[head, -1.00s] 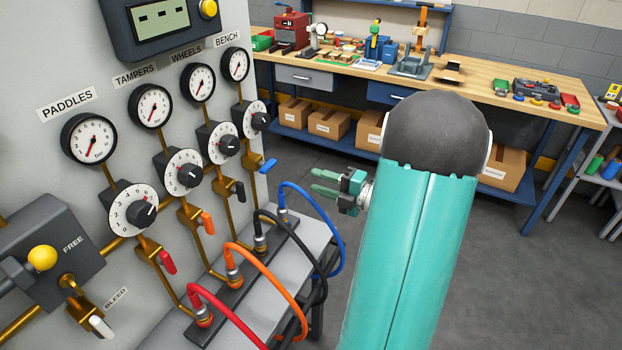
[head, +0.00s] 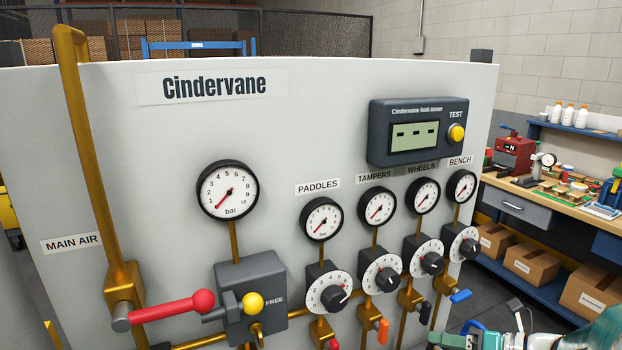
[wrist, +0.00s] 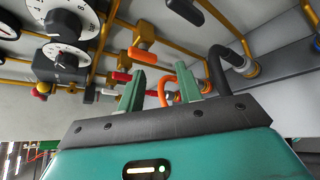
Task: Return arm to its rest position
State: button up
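My gripper (wrist: 160,92) shows in the wrist view with its two green fingers apart and nothing between them. Orange and black hoses show behind and beyond the fingers, and I cannot tell how far off they are. In the head view, part of my arm (head: 595,337) and the green gripper (head: 450,341) show at the bottom right edge, mostly cut off. They are low, in front of the panel's right end.
The grey Cindervane panel (head: 130,210) fills most of the head view. A workbench (head: 570,203) with boxes beneath stands at the right.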

jog(key=s+a+r+n+g+h, duration=0.1)
jog(key=s+a+n+g+h, duration=0.4)
jog(key=a+n, duration=1)
jog(key=s+r+n+h, duration=0.2)
jog(key=s+n, duration=0.1)
jog(key=n, duration=0.7)
jog(key=s+r+n+t+h, duration=0.1)
jog(key=s+r+n+h, duration=0.1)
jog(key=n, duration=0.9)
jog(key=shift+s+r+h, duration=0.3)
jog(key=shift+s+h, duration=0.2)
jog(key=shift+s, duration=0.7)
jog(key=shift+d, duration=0.15)
